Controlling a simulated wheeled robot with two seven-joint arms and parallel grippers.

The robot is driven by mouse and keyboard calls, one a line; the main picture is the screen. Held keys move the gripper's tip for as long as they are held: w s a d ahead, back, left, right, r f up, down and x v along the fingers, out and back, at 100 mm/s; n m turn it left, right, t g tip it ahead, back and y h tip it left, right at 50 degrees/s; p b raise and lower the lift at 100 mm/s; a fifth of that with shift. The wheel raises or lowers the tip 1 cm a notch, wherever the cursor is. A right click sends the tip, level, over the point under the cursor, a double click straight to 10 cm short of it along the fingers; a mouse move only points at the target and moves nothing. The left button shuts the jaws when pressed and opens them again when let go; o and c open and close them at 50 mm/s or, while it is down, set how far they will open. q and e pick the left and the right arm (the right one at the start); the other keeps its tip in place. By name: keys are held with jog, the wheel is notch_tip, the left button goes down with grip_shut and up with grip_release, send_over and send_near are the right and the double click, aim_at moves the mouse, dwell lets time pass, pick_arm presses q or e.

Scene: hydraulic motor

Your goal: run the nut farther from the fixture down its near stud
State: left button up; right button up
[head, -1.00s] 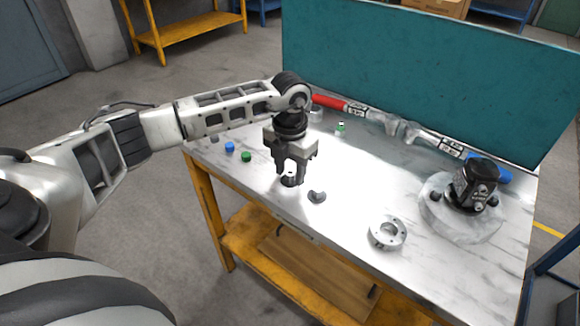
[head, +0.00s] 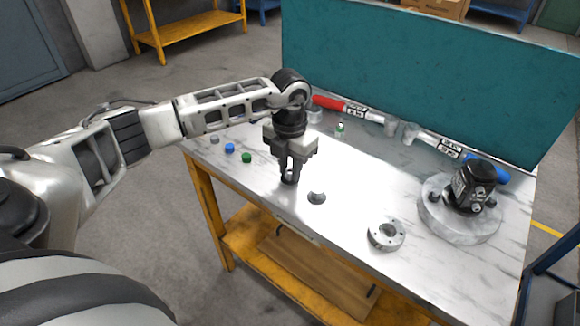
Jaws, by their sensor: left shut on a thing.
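My left gripper (head: 289,177) points straight down at the table's front left part. Its fingers are shut on a small dark nut (head: 289,180), mostly hidden between the fingertips. The other nut (head: 316,198), grey, lies on the table just right of the gripper, nearer the fixture. The fixture (head: 447,226) is a round grey base at the right of the table, with a black motor body (head: 473,186) on it. Small studs stick up beside the motor body, too small to make out clearly. My right gripper is not in view.
A metal ring (head: 387,234) with holes lies between the nuts and the fixture. Blue (head: 230,148) and green (head: 247,158) caps lie left of the gripper. Red-handled (head: 335,103) and blue-handled (head: 490,172) tools lie along the teal back panel (head: 420,85). The table's middle is clear.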

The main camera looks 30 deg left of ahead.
aim_at(290, 170)
pick_arm(q)
jog(key=shift+r+p, duration=1.65)
jog(key=shift+r, duration=0.85)
